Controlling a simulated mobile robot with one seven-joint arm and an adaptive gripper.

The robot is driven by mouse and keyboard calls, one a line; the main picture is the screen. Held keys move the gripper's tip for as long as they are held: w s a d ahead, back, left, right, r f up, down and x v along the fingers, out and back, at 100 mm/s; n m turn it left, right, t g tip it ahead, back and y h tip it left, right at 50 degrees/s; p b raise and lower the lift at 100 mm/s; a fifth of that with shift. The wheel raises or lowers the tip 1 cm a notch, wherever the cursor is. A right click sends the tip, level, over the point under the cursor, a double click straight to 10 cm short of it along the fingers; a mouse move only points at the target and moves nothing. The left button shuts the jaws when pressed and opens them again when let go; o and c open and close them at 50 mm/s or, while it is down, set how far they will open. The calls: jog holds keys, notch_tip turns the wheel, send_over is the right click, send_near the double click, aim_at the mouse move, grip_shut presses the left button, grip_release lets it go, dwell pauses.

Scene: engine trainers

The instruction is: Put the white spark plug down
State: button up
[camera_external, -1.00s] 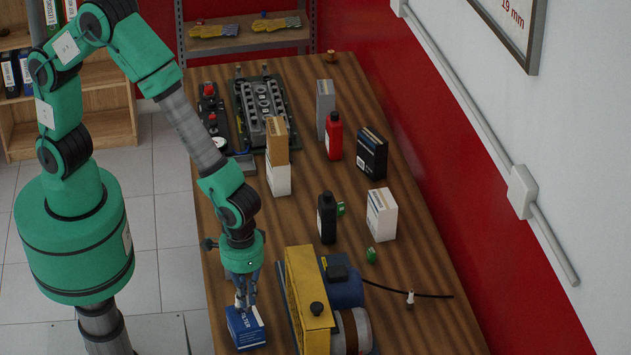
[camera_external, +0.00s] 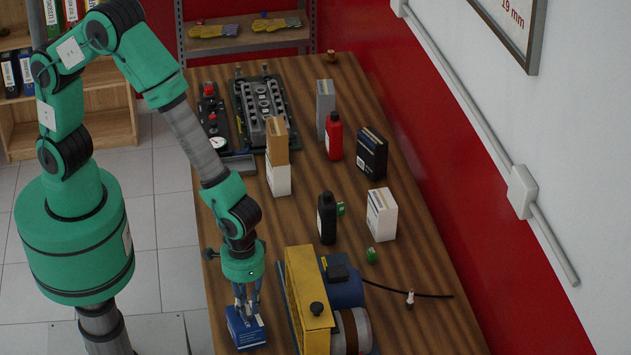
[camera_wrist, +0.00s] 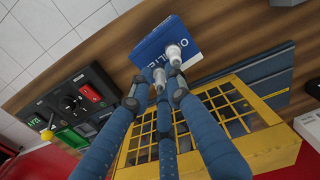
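A small white piece with a dark lower end, which looks like a white spark plug (camera_external: 410,298), stands on the table at the right, by a black cable. My gripper (camera_external: 244,308) points down over the blue filter box (camera_external: 247,328) near the table's left edge. In the wrist view, my blue fingers (camera_wrist: 157,82) converge towards the blue box (camera_wrist: 180,40), with small gaps between their pale tips. The tips overlap the box in the picture. I cannot tell whether they touch it or hold anything small between them.
A yellow and blue machine (camera_external: 309,300) stands close to the right of my gripper. A black bottle (camera_external: 327,218), a white box (camera_external: 382,214) and a small green item (camera_external: 371,256) stand farther back. The table's right front is mostly clear.

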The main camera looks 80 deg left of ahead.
jog(key=shift+r, duration=0.1)
notch_tip(320, 180, up, 12)
dwell(0.8)
dwell(0.5)
